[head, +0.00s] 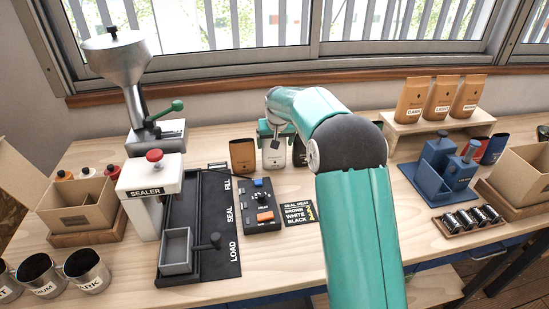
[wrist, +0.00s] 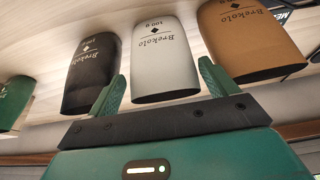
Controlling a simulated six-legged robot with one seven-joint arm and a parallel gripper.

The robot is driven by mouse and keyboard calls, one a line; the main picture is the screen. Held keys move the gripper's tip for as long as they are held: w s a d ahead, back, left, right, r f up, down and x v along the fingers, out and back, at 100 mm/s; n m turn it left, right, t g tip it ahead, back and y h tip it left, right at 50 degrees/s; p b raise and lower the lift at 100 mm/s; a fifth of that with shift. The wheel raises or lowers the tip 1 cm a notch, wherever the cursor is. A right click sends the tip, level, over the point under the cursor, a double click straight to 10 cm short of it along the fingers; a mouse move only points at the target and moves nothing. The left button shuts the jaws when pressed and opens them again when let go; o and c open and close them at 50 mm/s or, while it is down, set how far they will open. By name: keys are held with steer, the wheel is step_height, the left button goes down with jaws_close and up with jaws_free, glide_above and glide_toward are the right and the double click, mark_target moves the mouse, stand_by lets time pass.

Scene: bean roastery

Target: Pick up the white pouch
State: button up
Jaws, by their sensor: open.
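The white pouch (head: 274,158) stands on the table in the head view, between a brown pouch (head: 243,156) and a black pouch, which is partly hidden by my arm. In the wrist view the white pouch (wrist: 166,45) shows upside down with its printed label. My gripper (wrist: 162,72) is open, with one green finger at each side of the white pouch's top end. I see no clear contact. In the head view my gripper (head: 271,130) is over the pouch's top and covers part of it.
In the wrist view the black pouch (wrist: 92,70) and brown pouch (wrist: 250,40) stand close to the fingers. A sealer (head: 150,190), a control box (head: 262,207) and a card (head: 299,212) lie in front. A blue stand (head: 440,170) is at the right.

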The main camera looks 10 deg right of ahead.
mark_target(274, 152)
steer(key=shift+x, duration=2.55)
steer(key=c, duration=0.6)
steer(key=shift+r, duration=0.1)
